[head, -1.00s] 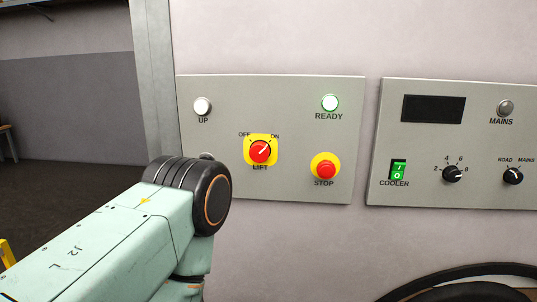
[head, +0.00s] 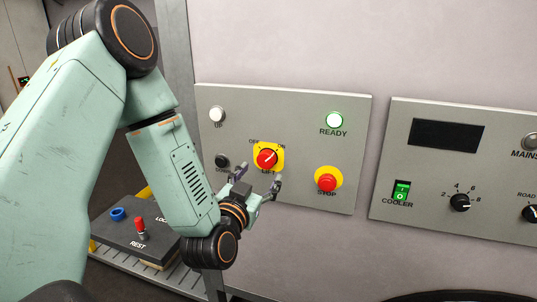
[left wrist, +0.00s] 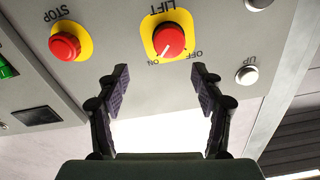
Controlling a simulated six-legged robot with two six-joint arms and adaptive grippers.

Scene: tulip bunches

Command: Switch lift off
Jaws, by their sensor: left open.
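The red LIFT rotary switch (head: 267,158) sits on a yellow plate on the left grey panel (head: 300,110). Its white mark points to ON. It also shows upside down in the left wrist view (left wrist: 168,41), with its mark towards ON. My left gripper (head: 258,178) is open and empty, just below the switch in the head view. In the left wrist view its two fingertips (left wrist: 160,76) are spread apart, with the switch beyond them and between their lines. I see no contact with the switch. My right gripper is not in view.
The red STOP button (head: 327,183) is right of the switch. The white UP button (head: 217,115) and a dark button (head: 222,161) are at left. A second panel (head: 385,205) is at right. A REST plate (head: 112,232) is low left.

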